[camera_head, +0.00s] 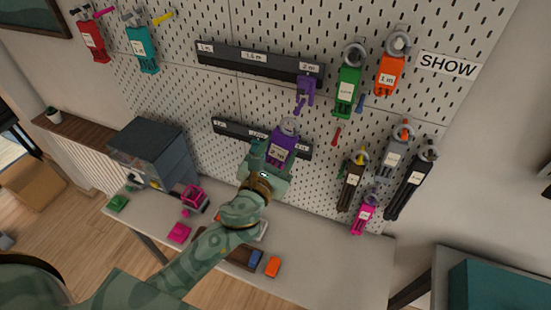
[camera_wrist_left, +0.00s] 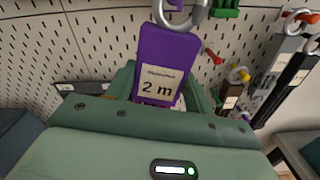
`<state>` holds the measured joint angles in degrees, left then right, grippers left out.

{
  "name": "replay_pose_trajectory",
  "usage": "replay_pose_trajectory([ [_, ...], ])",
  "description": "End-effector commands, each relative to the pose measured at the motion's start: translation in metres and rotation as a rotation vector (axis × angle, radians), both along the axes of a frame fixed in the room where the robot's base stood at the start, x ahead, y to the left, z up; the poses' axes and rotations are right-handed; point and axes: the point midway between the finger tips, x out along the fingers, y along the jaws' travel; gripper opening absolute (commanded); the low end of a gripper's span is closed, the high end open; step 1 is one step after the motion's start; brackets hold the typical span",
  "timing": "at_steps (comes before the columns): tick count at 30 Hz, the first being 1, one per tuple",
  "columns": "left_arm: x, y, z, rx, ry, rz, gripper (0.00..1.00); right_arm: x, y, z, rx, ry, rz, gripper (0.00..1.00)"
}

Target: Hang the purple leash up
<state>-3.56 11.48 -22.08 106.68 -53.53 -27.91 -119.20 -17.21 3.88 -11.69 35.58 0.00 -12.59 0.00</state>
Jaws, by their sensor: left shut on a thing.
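The purple leash (camera_head: 281,147) has a tag that reads "2 m" and a grey ring at its top. My left gripper (camera_head: 266,160) is shut on it in front of the pegboard, by the lower dark label rail (camera_head: 233,128). In the left wrist view the leash (camera_wrist_left: 160,62) stands between the fingers, its ring at the top edge of the picture. Another purple item (camera_head: 305,93) hangs under the "2 m" label of the upper rail (camera_head: 248,64). My gripper hides part of the lower rail. My right gripper is not in view.
A green leash (camera_head: 346,92) and an orange leash (camera_head: 389,74) hang right of the upper rail. Dark, grey and pink leashes hang lower right. A grey-blue cabinet (camera_head: 150,150) stands on the bench (camera_head: 330,250), with small coloured items near it.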

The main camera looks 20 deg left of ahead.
Motion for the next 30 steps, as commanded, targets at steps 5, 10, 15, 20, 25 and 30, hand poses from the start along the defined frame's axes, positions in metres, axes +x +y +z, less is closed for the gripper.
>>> replay_pose_trajectory([
  [5,0.016,0.0,0.0,-0.001,-0.002,0.0,0.25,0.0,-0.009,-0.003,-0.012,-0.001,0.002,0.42],
  [10,0.03,-0.001,0.001,0.0,-0.002,0.0,0.25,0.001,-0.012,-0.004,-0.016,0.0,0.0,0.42],
  [15,0.045,-0.002,0.001,-0.001,-0.002,0.0,0.25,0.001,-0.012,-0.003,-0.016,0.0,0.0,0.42],
  [20,0.057,-0.002,0.001,-0.001,-0.002,0.0,0.25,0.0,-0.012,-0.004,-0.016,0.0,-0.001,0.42],
  [25,0.067,-0.003,0.001,-0.002,-0.002,0.0,0.25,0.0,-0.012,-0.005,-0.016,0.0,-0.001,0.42],
  [30,0.071,-0.003,0.001,-0.002,-0.002,0.0,0.25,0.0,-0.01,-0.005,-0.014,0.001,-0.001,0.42],
])
